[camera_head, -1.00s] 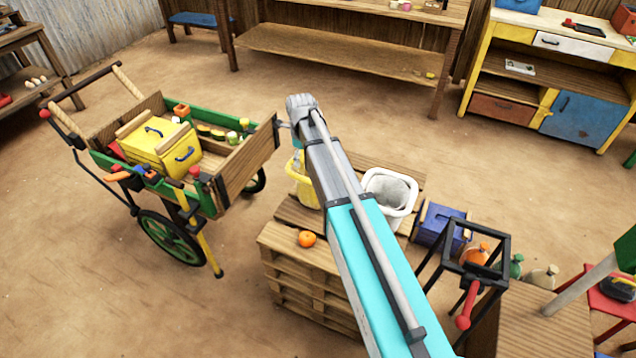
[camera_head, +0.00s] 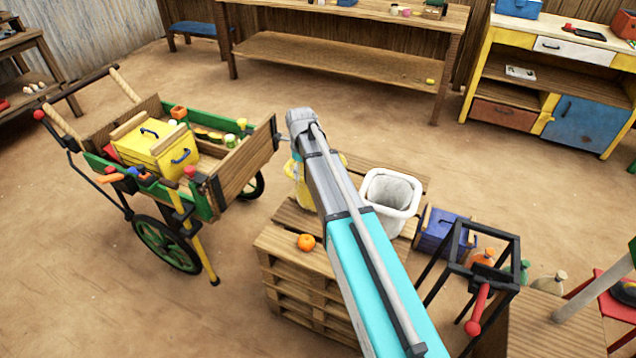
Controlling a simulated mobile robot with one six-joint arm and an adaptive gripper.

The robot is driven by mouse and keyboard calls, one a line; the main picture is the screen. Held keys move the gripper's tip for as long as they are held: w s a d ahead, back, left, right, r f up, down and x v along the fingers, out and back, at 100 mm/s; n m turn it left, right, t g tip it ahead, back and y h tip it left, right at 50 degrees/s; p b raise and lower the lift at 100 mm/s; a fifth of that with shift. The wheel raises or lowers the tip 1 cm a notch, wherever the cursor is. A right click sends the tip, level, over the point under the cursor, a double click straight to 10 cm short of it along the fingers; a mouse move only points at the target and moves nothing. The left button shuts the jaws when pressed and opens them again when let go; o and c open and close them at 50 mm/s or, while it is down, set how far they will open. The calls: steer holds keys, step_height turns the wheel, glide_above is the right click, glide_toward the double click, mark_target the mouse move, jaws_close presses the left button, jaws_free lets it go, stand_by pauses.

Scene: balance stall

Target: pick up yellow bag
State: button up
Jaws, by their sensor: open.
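I cannot make out a bag that is clearly yellow. A yellow object (camera_head: 297,182) stands on the wooden pallet stack (camera_head: 280,247), partly hidden behind my arm, and I cannot tell whether it is a bag or a tub. Small tied bags stand on the ground at the right: an orange one (camera_head: 482,257), a green one (camera_head: 518,270) and a beige one (camera_head: 549,282). My arm reaches up over the pallets, its grey end above the yellow object. My gripper is not visible beyond it.
A white bin (camera_head: 391,191) and an orange fruit (camera_head: 305,242) are on the pallets. A green cart (camera_head: 242,172) with a yellow box (camera_head: 162,152) stands left. A blue crate (camera_head: 440,235) and black frame (camera_head: 485,250) stand right. Open dirt floor lies behind.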

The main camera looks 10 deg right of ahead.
mark_target(303, 178)
steer(key=shift+f, duration=0.1)
steer(key=shift+w+f+b, duration=0.2)
steer(key=shift+f+b, duration=2.3)
steer(key=shift+b, duration=0.1)
steer(key=shift+c, duration=0.3)
jaws_close()
